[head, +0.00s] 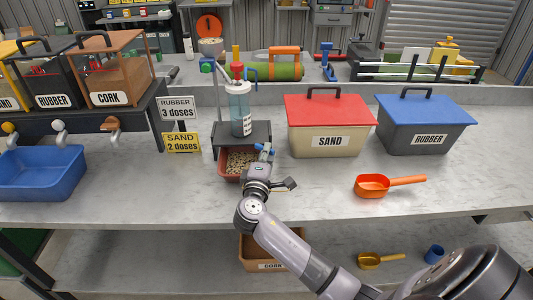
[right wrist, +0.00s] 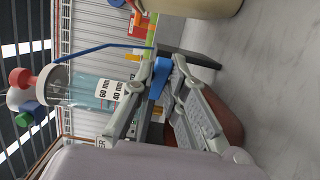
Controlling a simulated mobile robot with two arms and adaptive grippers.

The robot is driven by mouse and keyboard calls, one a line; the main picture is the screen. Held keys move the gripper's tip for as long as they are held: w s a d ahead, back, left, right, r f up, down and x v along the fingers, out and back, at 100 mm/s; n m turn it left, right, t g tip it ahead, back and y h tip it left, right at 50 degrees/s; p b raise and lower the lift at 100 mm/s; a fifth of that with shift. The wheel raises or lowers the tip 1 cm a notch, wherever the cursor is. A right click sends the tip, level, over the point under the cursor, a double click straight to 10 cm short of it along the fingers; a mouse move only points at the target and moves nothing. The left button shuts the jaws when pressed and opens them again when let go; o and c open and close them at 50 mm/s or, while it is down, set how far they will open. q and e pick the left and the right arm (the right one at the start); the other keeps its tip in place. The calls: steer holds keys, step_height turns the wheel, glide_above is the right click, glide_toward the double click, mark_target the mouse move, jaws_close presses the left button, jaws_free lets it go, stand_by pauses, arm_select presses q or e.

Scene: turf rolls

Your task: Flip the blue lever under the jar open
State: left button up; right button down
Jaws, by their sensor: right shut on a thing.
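The clear jar (head: 240,108) with a white scale and a red knob on top stands upright on a dark stand (head: 226,134). In the right wrist view the jar (right wrist: 84,88) lies sideways in the picture. The blue lever (head: 267,149) is at the stand's front right, below the jar; it also shows in the right wrist view (right wrist: 158,78). My right gripper (head: 262,161) is at the lever, its fingers (right wrist: 165,75) shut on it. The fingers partly hide the lever and its mount. My left gripper is not in view.
A reddish bin (head: 229,174) with pale pellets sits under the stand, close to my gripper. The SAND box (head: 325,115) and RUBBER box (head: 425,125) stand to the right. An orange scoop (head: 372,185) lies at front right. A blue tray (head: 40,175) is at left.

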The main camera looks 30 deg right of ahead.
steer(key=shift+d+n+t+y, duration=0.2)
steer(key=shift+n+t+y, duration=0.3)
steer(key=shift+y, duration=0.1)
steer(key=c, duration=1.6)
jaws_free()
steer(key=v, duration=1.2)
